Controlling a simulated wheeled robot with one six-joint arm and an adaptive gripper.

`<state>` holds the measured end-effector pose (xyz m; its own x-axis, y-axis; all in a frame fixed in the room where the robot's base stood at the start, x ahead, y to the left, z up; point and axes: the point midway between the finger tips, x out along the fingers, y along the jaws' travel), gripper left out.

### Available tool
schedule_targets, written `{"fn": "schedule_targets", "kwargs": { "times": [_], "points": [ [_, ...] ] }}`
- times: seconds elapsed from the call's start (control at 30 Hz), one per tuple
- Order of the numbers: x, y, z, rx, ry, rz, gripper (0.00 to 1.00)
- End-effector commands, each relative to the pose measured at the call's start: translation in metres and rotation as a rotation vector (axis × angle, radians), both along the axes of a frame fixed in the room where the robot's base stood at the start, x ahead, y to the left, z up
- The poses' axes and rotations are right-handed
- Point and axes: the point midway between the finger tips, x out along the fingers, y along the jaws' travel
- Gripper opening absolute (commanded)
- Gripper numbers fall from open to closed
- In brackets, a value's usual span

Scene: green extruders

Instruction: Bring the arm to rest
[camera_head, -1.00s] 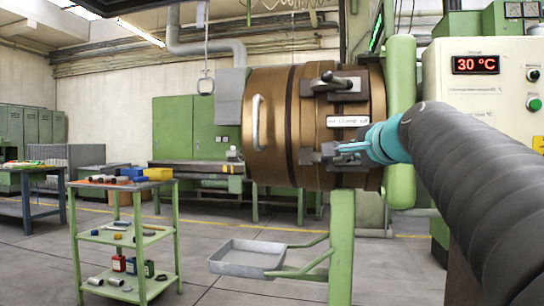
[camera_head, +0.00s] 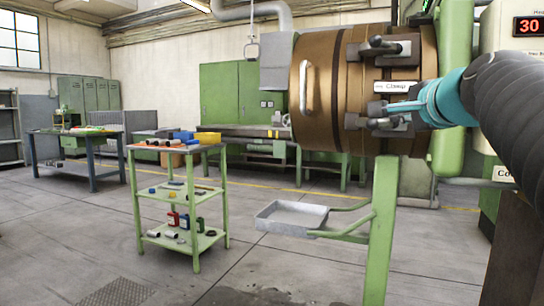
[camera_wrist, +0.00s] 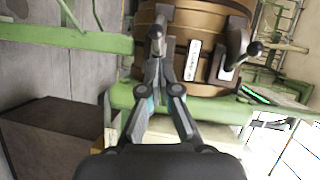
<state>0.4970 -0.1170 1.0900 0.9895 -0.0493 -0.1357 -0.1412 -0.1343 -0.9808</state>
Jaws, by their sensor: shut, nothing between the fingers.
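My gripper (camera_head: 392,107) is shut and empty, with its teal wrist reaching in from the right. It is in front of the brown extruder barrel (camera_head: 318,90), just below the white clamp label (camera_head: 397,87). In the wrist view my gripper (camera_wrist: 157,65) has its fingertips together, near a dark clamp handle (camera_wrist: 155,32). Whether the fingertips touch the clamp cannot be told. The label also shows in the wrist view (camera_wrist: 192,60), right of the fingers.
A green post (camera_head: 380,230) carries a grey tray (camera_head: 290,216) below the barrel. A green shelf trolley (camera_head: 140,205) with parts stands left. A blue workbench (camera_head: 92,150) is farther left. The control panel (camera_head: 515,60) is at right. Open floor lies between.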

Motion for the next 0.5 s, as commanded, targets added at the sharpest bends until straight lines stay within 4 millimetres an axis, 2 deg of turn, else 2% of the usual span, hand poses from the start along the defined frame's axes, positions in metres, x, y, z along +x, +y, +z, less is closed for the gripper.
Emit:
{"fn": "schedule_targets", "kwargs": {
  "times": [0.1, 0.17, 0.27, 0.33, 0.47, 0.5],
  "points": [
    [0.0, 0.002, -0.002, -0.052, 0.01, 0.013, 0.0],
    [0.0, 0.001, -0.01, -0.124, 0.041, 0.026, 0.0],
    [0.003, -0.004, -0.055, -0.255, 0.157, 0.054, 0.0],
    [-0.001, -0.006, -0.093, -0.347, 0.25, 0.083, 0.0],
    [-0.02, 0.005, -0.166, -0.525, 0.425, 0.185, 0.0],
    [-0.029, 0.01, -0.19, -0.579, 0.48, 0.227, 0.0]
  ]
}}
